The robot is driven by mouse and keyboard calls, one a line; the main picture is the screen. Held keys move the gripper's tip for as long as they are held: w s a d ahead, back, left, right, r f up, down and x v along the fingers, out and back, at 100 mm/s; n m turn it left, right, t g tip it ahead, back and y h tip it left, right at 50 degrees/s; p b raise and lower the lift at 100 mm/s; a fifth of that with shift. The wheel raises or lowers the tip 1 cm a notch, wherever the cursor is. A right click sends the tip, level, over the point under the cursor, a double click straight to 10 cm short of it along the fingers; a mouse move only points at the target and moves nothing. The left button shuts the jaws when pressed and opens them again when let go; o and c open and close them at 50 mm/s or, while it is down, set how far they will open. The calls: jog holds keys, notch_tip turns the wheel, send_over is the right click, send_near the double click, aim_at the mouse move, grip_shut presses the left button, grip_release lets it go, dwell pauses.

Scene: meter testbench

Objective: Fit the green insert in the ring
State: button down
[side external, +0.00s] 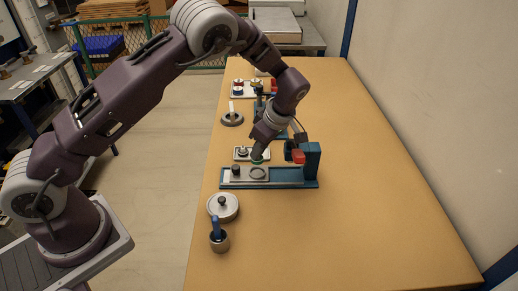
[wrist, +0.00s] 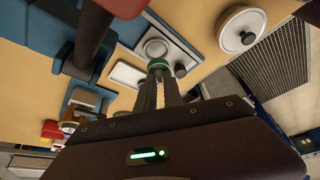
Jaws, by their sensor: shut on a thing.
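My gripper (side external: 257,154) points down over the testbench and is shut on the green insert (side external: 257,161). The insert also shows at my fingertips in the wrist view (wrist: 158,64). The pale round ring (side external: 258,172) lies on the grey plate of the teal fixture (side external: 285,184). In the wrist view the ring (wrist: 156,47) shows just beyond the insert, which overlaps its near edge in the picture. The insert appears just above and behind the ring in the side view. I cannot tell whether they touch.
A dark knob (side external: 235,168) stands left of the ring. The fixture's teal upright (side external: 312,160) with a red part (side external: 298,156) rises on the right. A lidded round pan (side external: 223,206) and a cup (side external: 219,243) stand in front. The table's right side is clear.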

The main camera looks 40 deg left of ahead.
aim_at(258, 160)
jog(key=shift+f, duration=1.6)
dwell(0.6)
jog(key=shift+s+f, duration=0.2)
jog(key=shift+f, duration=0.35)
jog(key=shift+s+f, duration=0.2)
jog(key=shift+f, duration=0.35)
dwell(0.4)
jog(key=c, duration=1.1)
grip_release()
jog(key=shift+c, duration=0.2)
jog(key=shift+w+r, duration=0.2)
jog(key=shift+r, duration=0.75)
jog(key=shift+w+r, duration=0.15)
jog(key=shift+r, duration=2.45)
